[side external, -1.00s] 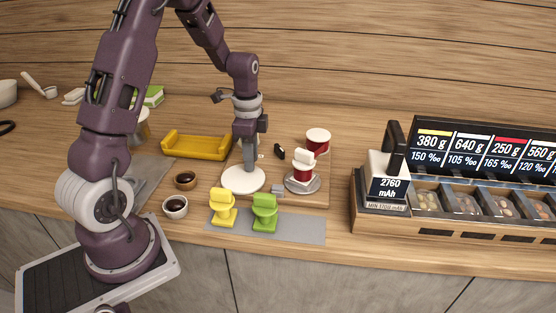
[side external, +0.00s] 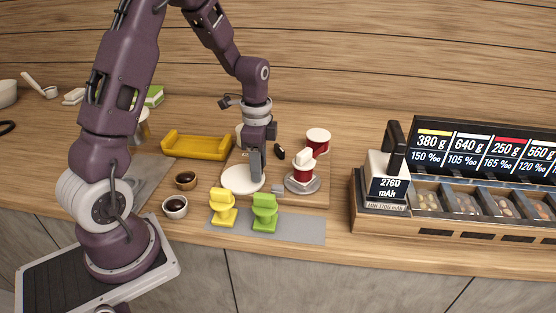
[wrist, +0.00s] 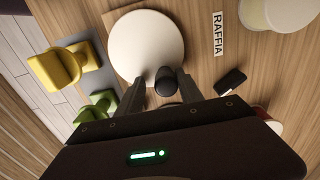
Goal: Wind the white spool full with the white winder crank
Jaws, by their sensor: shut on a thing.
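The white winder crank (side external: 240,180) is a round white disc on a wooden board. It fills the top middle of the wrist view (wrist: 146,42). A dark upright knob (wrist: 166,80) stands at its rim. My gripper (wrist: 164,92) is shut on this knob; it stands at the disc's right side in the side view (side external: 257,178). A pale spool with a white top (wrist: 265,12) stands beyond a RAFFIA label (wrist: 217,34). In the side view it is mostly hidden behind my gripper. How much is wound on it, I cannot tell.
A yellow stand (side external: 223,208) and green stand (side external: 264,212) are in front. A small black block (side external: 279,152), two dark-filled cups (side external: 175,207) and a yellow tray (side external: 195,146) are nearby.

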